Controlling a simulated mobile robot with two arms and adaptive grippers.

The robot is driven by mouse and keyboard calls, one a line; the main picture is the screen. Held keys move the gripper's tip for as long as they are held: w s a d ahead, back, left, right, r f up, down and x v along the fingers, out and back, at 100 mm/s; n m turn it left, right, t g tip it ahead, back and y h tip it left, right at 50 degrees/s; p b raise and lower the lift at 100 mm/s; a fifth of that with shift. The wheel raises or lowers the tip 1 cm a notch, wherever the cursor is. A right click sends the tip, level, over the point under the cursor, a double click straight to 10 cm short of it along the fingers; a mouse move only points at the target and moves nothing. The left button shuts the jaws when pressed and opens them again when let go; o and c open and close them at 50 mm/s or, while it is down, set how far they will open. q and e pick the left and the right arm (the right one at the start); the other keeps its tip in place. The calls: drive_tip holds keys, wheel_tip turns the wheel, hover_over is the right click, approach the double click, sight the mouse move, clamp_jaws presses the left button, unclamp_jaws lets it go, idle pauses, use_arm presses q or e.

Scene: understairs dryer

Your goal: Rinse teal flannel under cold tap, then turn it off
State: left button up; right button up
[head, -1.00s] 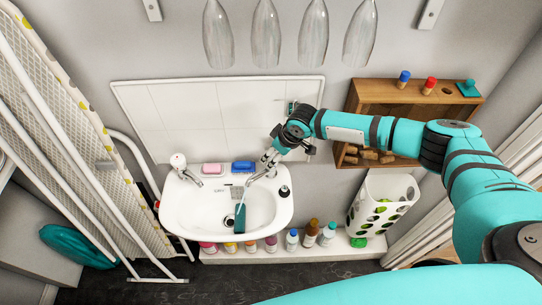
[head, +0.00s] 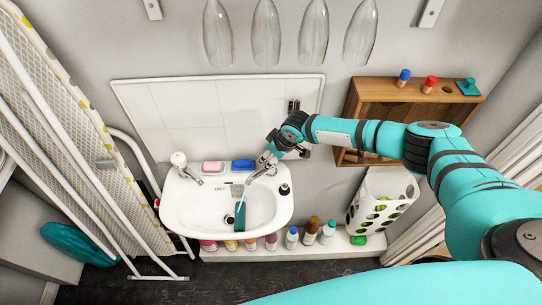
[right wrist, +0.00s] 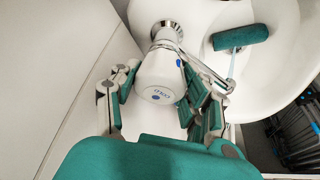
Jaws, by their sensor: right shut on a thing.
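The teal flannel (head: 240,216) is rolled or folded into a strip and lies in the white basin (head: 176,214). In the right wrist view the flannel (right wrist: 241,37) is near the top right. The cold tap (right wrist: 158,87) has a white knob with blue marks and a chrome spout. A thin pale blue stream shows between its spout and the flannel. My right gripper (head: 263,164) is at this tap, at the basin's back right. In the right wrist view its fingers (right wrist: 164,92) are shut on the knob from both sides. My left gripper is not in view.
A second tap (head: 182,163) stands at the basin's back left. A pink soap bar (head: 213,168) and a blue item (head: 243,165) sit behind the basin. Several bottles (head: 310,231) line the ledge below. A white holed bin (head: 383,206) stands to the right.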

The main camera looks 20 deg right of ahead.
drive_tip(key=shift+r+m+h+p, duration=0.2)
drive_tip(key=shift+m+h+p, duration=0.2)
drive_tip(key=shift+m+p, duration=0.9)
drive_tip(key=shift+c, duration=0.2)
drive_tip(key=shift+m+t+h+p, duration=0.3)
drive_tip(key=shift+m+p, duration=0.5)
drive_tip(key=shift+p, duration=0.15)
drive_tip(key=shift+w+f+m+h+p, duration=0.15)
drive_tip(key=shift+m+h+p, duration=0.3)
drive_tip(key=shift+m, duration=0.45)
drive_tip(key=o, duration=0.9)
drive_tip(key=shift+o, duration=0.2)
drive_tip(key=shift+s+r, duration=0.2)
